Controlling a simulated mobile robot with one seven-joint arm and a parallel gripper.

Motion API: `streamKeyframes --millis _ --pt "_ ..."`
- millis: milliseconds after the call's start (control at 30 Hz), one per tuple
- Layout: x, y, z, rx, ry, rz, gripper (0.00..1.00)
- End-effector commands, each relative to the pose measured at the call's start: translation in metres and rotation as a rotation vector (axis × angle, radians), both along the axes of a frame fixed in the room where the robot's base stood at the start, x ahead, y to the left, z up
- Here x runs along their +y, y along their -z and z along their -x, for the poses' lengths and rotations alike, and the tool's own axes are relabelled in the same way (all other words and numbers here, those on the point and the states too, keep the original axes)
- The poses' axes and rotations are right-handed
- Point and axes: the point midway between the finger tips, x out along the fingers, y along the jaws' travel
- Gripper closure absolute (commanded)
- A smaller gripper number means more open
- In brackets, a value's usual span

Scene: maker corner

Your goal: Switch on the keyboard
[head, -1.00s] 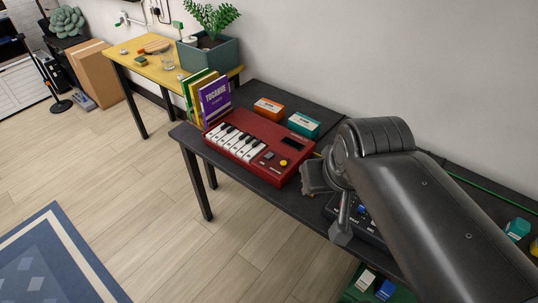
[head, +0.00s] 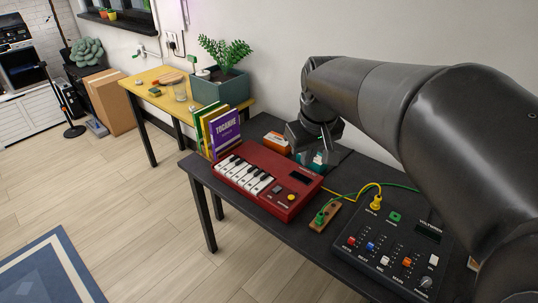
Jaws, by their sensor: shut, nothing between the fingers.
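The red keyboard (head: 243,193) lies on the dark table, with white and black keys at its left. A small dark display (head: 300,177), a yellow knob (head: 291,197) and a small dark control (head: 277,189) are on its right part. The display looks dark. My gripper (head: 326,146) is above the table at the keyboard's back right, in front of the teal box (head: 318,160) in this view. It is shut and empty, apart from the keyboard's controls. My arm reaches in from the right.
An orange box (head: 277,142) stands behind the keyboard and upright books (head: 224,133) at its back left. A mixer (head: 395,250) with coloured buttons and cables is at the right. A wooden block (head: 325,215) with a green plug sits between keyboard and mixer.

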Motion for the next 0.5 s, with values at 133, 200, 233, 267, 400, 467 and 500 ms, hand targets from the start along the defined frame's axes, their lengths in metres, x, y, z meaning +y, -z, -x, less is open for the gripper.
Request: streamKeyframes --millis 133,200,233,267,400,467,500 --pt "0.004 0.009 -0.035 0.046 -0.059 0.008 1.0" --pt "0.006 0.015 -0.051 0.067 -0.087 0.011 1.0" --pt "0.007 0.017 -0.058 0.075 -0.1 0.012 1.0" --pt "0.008 0.02 -0.065 0.083 -0.113 0.012 1.0" --pt "0.011 0.035 -0.096 0.123 -0.171 0.014 1.0" --pt "0.013 0.043 -0.109 0.139 -0.195 0.013 1.0" --pt "0.014 0.048 -0.117 0.151 -0.212 0.013 1.0"
